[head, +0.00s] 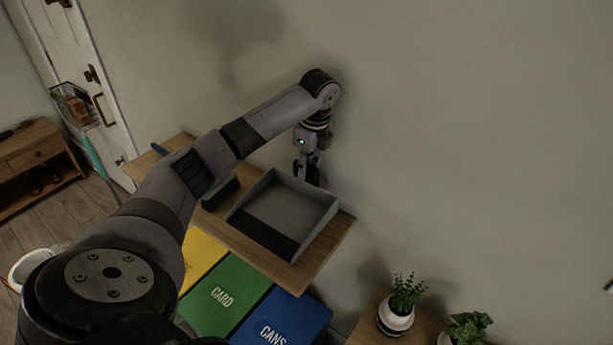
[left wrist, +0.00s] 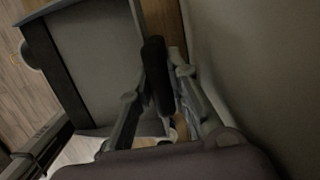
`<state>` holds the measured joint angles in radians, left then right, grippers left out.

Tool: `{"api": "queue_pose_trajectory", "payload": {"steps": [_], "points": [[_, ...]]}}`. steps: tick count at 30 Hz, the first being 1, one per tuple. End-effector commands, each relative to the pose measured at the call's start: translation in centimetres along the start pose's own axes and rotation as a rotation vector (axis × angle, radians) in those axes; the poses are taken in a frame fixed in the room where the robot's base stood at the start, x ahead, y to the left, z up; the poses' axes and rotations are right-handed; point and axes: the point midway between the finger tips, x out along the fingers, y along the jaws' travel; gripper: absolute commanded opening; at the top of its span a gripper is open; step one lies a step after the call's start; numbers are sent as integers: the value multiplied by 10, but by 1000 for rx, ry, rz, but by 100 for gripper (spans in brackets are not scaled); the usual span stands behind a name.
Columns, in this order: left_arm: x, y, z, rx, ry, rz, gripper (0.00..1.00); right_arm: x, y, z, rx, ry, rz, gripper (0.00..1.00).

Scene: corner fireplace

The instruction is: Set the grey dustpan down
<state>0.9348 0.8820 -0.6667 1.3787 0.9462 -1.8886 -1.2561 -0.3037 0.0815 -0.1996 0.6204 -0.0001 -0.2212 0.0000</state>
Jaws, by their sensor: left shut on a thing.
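The grey dustpan (head: 290,205) is at the right part of the wooden shelf top (head: 318,255), its open side with a dark lip towards me. My left gripper (head: 307,170) points down at the dustpan's back edge, close to the wall. In the left wrist view the gripper (left wrist: 157,88) is shut on the dustpan's black handle (left wrist: 154,62), and the pan (left wrist: 95,60) fills the upper left. I cannot tell whether the pan's underside touches the wood. My right gripper is not in view.
A dark object (head: 221,192) lies left of the dustpan, partly behind my arm. Yellow (head: 200,258), green CARD (head: 226,293) and blue CANS (head: 285,320) bins stand below the shelf's front. Potted plants (head: 397,315) stand lower right. The wall (head: 450,130) is close behind.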

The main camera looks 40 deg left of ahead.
Motion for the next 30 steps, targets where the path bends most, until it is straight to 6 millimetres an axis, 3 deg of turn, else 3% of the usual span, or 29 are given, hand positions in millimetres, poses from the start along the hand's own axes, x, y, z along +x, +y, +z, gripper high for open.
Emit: {"api": "queue_pose_trajectory", "payload": {"steps": [12,23,24,30], "points": [[45,1,-6,-2,0,3,0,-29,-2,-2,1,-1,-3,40],[54,-3,-8,-2,2,-2,0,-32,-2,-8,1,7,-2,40],[55,-3,-8,-2,2,-1,19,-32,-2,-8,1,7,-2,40],[54,-2,-8,-2,1,0,32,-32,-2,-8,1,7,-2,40]]}}
